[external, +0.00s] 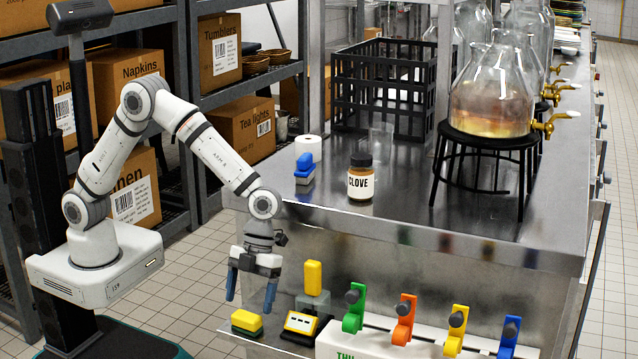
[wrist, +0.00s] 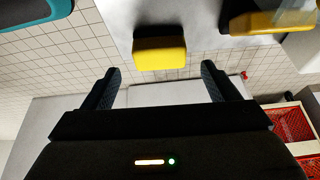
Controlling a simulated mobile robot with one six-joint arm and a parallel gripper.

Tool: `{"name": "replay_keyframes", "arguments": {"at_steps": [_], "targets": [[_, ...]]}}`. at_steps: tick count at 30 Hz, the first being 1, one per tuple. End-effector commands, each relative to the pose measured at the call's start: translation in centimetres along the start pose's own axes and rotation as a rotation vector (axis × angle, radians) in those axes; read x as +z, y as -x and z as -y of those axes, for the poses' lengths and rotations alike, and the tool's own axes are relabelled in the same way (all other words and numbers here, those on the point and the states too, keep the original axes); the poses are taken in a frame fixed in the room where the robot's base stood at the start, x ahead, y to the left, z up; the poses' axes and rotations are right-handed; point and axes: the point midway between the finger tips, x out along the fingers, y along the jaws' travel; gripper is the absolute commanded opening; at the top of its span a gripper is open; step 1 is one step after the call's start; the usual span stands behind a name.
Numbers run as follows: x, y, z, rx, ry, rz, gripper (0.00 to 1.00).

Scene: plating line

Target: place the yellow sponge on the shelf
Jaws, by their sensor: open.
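The yellow sponge (external: 246,321) is a small block with a dark lower layer. It lies on the low ledge (external: 262,346) in front of the steel counter. My gripper (external: 250,302) hangs above it with its blue fingers spread and nothing between them. In the wrist view the sponge (wrist: 160,52) appears centred between the open fingers (wrist: 160,70), a little beyond their tips. A dark shelving unit (external: 285,72) with cardboard boxes stands at the back left. I cannot tell which surface is the task's shelf.
A row of coloured taps (external: 404,320) is further right. The counter (external: 420,222) holds a clove jar (external: 360,180), a blue item (external: 305,167) and a black crate (external: 380,95).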

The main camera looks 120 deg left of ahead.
Motion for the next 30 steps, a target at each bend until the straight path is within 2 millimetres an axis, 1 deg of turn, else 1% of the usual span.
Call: {"name": "replay_keyframes", "arguments": {"at_steps": [1, 3, 6, 9, 13, 25, 28, 29, 30], "targets": [[-0.5, 1.2, 0.1, -0.004, -0.001, 0.001, 0.81], [-1.0, 2.3, 0.0, -0.002, -0.001, 0.000, 0.81], [-1.5, 3.5, 0.0, -0.001, -0.001, 0.000, 0.81], [-1.8, 4.2, 0.0, -0.001, 0.000, 0.001, 0.81], [-1.9, 4.6, 0.0, 0.000, 0.000, 0.000, 0.81], [-2.0, 4.7, -0.1, 0.000, 0.003, 0.001, 0.81], [-2.3, 5.6, -0.6, -0.004, 0.030, 0.008, 0.81], [-2.5, 6.1, -0.9, -0.006, 0.045, 0.013, 0.81], [-2.9, 7.0, -1.4, -0.011, 0.073, 0.020, 0.81]]}}
